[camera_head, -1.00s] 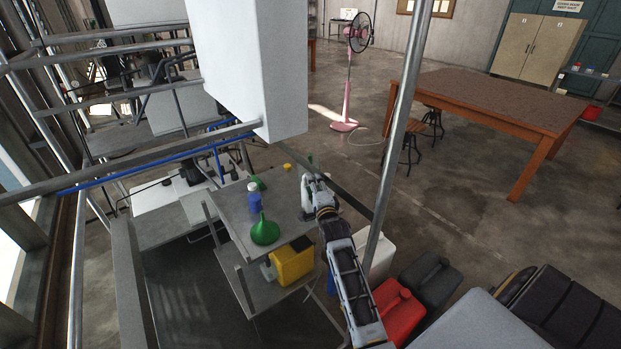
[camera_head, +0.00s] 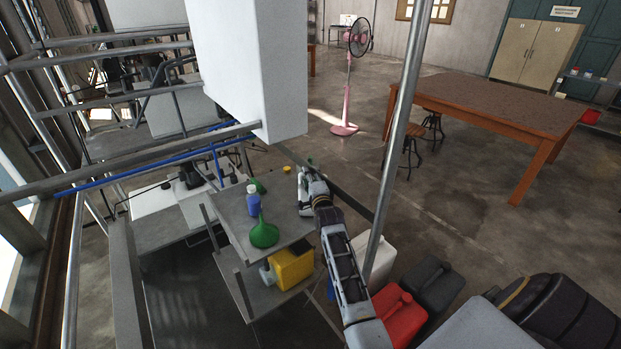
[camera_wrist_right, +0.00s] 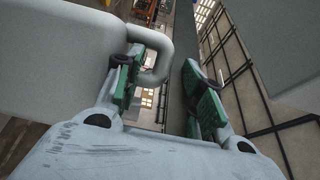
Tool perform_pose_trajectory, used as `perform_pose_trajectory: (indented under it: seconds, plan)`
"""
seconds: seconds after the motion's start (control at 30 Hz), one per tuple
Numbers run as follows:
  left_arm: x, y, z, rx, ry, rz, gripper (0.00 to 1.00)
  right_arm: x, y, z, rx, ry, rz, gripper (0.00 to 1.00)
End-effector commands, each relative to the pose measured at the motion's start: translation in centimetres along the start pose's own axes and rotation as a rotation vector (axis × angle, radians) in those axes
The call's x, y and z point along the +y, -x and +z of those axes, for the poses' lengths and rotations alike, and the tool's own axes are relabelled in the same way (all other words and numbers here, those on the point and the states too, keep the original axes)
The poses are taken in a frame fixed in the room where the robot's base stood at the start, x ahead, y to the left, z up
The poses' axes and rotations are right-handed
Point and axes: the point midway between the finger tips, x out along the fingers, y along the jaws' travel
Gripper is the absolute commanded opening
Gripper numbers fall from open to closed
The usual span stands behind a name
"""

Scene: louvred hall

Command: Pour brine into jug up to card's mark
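My right gripper (camera_head: 305,192) is over the right edge of the small grey table (camera_head: 232,212). In the right wrist view its green-padded fingers (camera_wrist_right: 165,95) stand apart. A pale grey vessel (camera_wrist_right: 60,55) with a loop handle fills the left of that view. The handle (camera_wrist_right: 160,55) shows beyond and between the fingers; I cannot tell whether they touch it. I cannot make out this vessel in the head view. A blue bottle with a pale cap (camera_head: 254,198) and a green funnel (camera_head: 264,235) stand on the table. No card or mark can be made out. My left gripper is not in view.
A yellow can (camera_head: 291,268) sits on the lower shelf. Red (camera_head: 400,315) and dark (camera_head: 432,284) jerrycans stand on the floor at right. A metal pole (camera_head: 393,150) rises right of my arm. A large white box (camera_head: 240,70) hangs above the table.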

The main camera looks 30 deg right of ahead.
Motion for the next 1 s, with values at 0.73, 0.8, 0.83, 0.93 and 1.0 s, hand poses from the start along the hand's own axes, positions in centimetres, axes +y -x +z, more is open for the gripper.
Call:
perform_pose_trajectory:
  seconds: [0.73, 0.8, 0.83, 0.93, 1.0]
  plan:
    - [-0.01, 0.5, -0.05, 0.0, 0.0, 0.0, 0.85, -0.05, 0.02, 0.14, -0.002, -0.001, -0.001, 0.36]
    - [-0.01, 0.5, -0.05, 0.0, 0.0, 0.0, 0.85, -0.05, 0.02, 0.14, -0.002, -0.001, -0.001, 0.27]
    - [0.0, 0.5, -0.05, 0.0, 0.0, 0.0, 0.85, -0.06, 0.02, 0.13, -0.002, -0.001, -0.001, 0.23]
    - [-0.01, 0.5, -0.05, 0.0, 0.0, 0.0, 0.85, -0.07, 0.02, 0.13, -0.002, -0.001, -0.001, 0.1]
    - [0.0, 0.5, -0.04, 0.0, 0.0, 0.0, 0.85, -0.05, 0.02, 0.13, -0.002, -0.001, -0.001, 0.01]
